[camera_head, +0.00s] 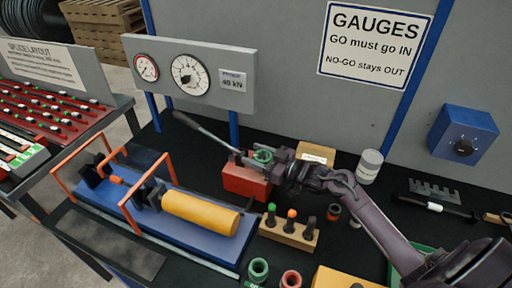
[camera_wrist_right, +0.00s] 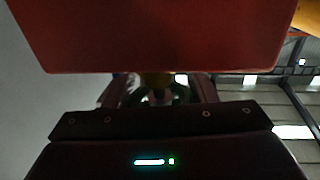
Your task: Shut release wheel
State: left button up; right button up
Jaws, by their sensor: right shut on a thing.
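The green release wheel (camera_head: 263,156) sits on the red hand pump (camera_head: 245,181), at the right end of its long grey lever. My right gripper (camera_head: 277,166) comes in from the right and its jaws are shut on the wheel. In the right wrist view the pump's red body (camera_wrist_right: 150,35) fills the top. Below it, the dark green wheel rim (camera_wrist_right: 155,98) shows dimly between the two fingers of my right gripper (camera_wrist_right: 157,88). The wheel's turn position cannot be told. My left gripper is not in view.
A blue press bed (camera_head: 160,222) with a yellow cylinder (camera_head: 200,213) and orange frames lies to the left. A gauge panel (camera_head: 195,72) stands behind. A wooden block with several plugs (camera_head: 289,232) and a white can (camera_head: 369,166) stand near my right arm.

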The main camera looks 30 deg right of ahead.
jog(key=shift+w+d+r+m+t+h+p, duration=0.1)
jog(key=shift+m+t+h+p, duration=0.4)
jog(key=shift+h, duration=0.3)
jog(key=o, duration=1)
jog(key=shift+c, duration=0.2)
jog(key=shift+s+d+f, duration=0.2)
jog(key=shift+s, duration=0.25)
jog(key=b+v, duration=0.2)
jog(key=v, duration=0.5)
jog(key=shift+r, duration=0.15)
